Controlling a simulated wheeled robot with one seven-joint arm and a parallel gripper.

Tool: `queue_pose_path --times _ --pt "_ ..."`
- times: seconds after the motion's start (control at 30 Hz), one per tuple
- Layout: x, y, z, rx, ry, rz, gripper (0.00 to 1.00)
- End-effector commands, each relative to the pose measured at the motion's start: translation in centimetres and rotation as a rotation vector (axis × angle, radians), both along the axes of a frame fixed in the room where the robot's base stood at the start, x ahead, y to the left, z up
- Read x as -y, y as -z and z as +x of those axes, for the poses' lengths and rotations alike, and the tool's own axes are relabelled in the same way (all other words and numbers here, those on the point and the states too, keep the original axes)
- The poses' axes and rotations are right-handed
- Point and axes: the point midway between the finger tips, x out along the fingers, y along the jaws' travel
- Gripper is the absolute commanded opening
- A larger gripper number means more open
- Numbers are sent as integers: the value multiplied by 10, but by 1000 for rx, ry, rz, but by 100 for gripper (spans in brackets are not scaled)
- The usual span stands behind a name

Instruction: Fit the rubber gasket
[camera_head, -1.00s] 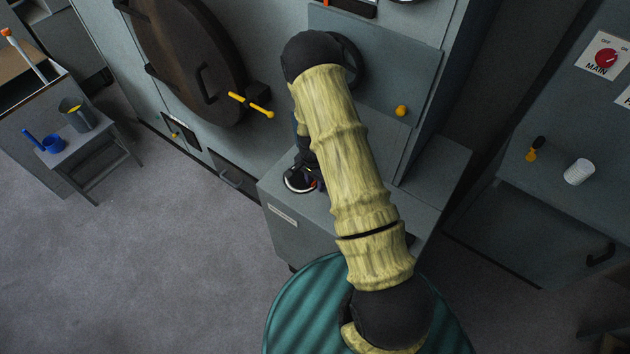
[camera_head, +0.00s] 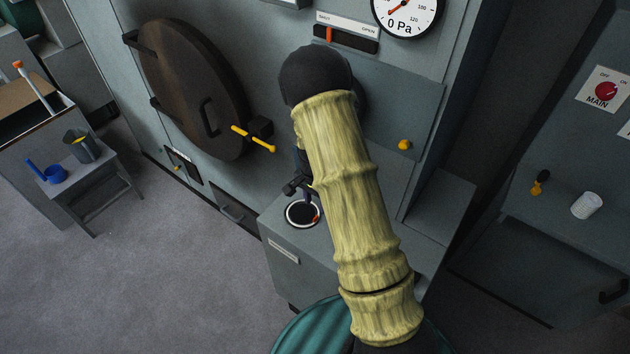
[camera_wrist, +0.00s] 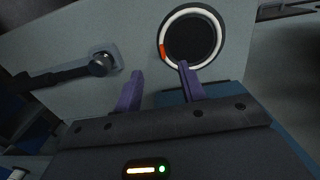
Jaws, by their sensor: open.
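A round dark disc with a white ring around it (camera_head: 302,227) is on top of the grey cabinet. The ring has one orange stretch on its rim. In the wrist view the ring (camera_wrist: 221,38) is at the upper right, just beyond the right fingertip. I cannot tell which part, if any, is the rubber gasket. My gripper (camera_head: 304,192) is just above the ring, partly hidden by my arm. In the wrist view my gripper (camera_wrist: 159,68) shows two purple fingers, apart, with nothing between them.
The grey cabinet (camera_head: 295,275) stands against a machine with a brown round door (camera_head: 185,85) and yellow handle (camera_head: 252,138). A black lever (camera_wrist: 65,76) is left in the wrist view. A small table (camera_head: 85,180) holds a blue cup and grey jug. Open floor lies at lower left.

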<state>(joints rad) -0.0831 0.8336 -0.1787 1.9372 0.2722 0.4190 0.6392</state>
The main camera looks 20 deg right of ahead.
Motion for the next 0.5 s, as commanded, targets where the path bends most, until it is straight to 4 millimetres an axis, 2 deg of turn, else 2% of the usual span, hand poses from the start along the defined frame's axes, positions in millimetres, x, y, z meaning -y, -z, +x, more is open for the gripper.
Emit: queue_pose_path --times 0.5 --pt "-2 -87 3 4 -1 0 40"
